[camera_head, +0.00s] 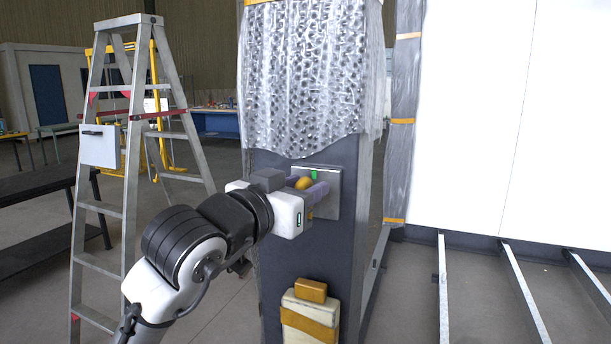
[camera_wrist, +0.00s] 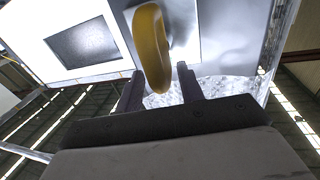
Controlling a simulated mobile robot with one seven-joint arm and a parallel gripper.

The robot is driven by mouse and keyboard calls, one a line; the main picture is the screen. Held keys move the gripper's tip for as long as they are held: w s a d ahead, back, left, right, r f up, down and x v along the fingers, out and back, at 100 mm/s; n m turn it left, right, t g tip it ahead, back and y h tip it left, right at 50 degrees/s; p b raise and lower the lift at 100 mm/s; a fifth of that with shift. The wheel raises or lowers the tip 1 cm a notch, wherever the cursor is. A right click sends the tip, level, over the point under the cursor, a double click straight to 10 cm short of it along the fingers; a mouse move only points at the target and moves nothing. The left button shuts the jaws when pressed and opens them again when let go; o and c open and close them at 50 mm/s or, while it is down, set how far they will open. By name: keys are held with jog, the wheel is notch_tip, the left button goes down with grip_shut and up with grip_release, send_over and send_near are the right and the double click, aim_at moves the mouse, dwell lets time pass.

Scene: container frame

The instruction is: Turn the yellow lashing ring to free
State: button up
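The yellow lashing ring (camera_head: 304,183) sits on a square grey plate (camera_head: 331,187) on the dark post. In the wrist view the ring (camera_wrist: 152,45) is a long yellow loop seen nearly edge-on, its lower end between my two fingers. My gripper (camera_head: 308,188) is at the plate; its fingers (camera_wrist: 160,72) stand apart on either side of the ring, with gaps visible on both sides. A green mark (camera_head: 313,174) shows on the plate just above the ring. My gripper and fingers partly hide the ring and plate in the head view.
Bubble wrap (camera_head: 305,80) covers the post (camera_head: 262,240) above the plate. A wrapped bundle with an orange block (camera_head: 311,290) is low on the post. A stepladder (camera_head: 165,90) stands to the left. Metal floor beams (camera_head: 525,290) and a white panel (camera_head: 490,120) are at right.

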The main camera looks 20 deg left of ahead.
jog(key=shift+w+d, duration=0.15)
jog(key=shift+w, duration=0.4)
grip_shut()
jog(key=shift+f, duration=0.1)
